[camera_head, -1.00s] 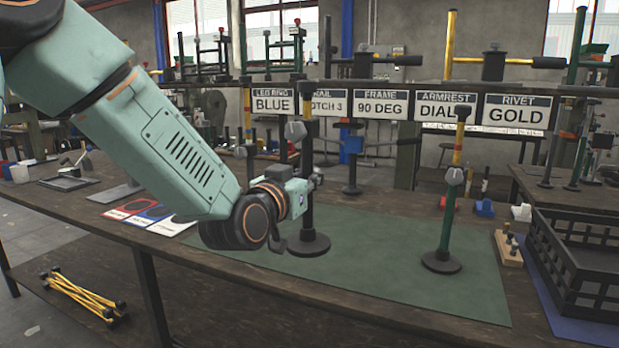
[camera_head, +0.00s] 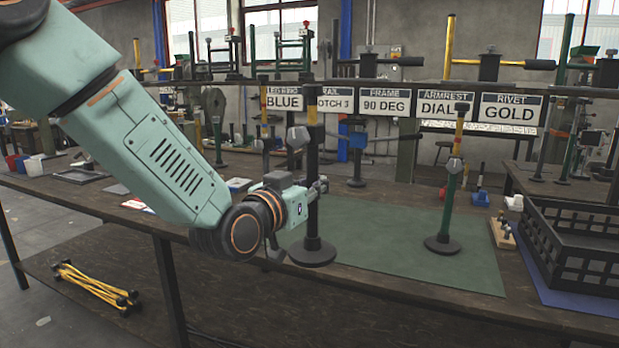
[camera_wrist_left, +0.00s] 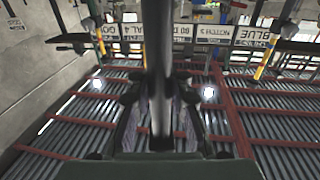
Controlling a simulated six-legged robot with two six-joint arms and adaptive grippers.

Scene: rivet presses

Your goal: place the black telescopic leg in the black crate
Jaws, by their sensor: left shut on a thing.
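The black telescopic leg (camera_head: 313,215) stands upright in the head view, with a round black base, a yellow band near its top and a grey knob. My left gripper (camera_head: 320,187) is shut on its shaft at mid-height. In the left wrist view the dark shaft (camera_wrist_left: 158,50) runs between the fingers of my left gripper (camera_wrist_left: 160,105). The black crate (camera_head: 575,250) is at the right, an open box with slotted walls. My right gripper is not in view.
A green leg (camera_head: 446,205) with a black base stands on the green mat (camera_head: 390,255), between the held leg and the crate. A small wooden block with pegs (camera_head: 502,234) sits beside the crate. A row of signs (camera_head: 395,103) hangs behind. The mat's middle is clear.

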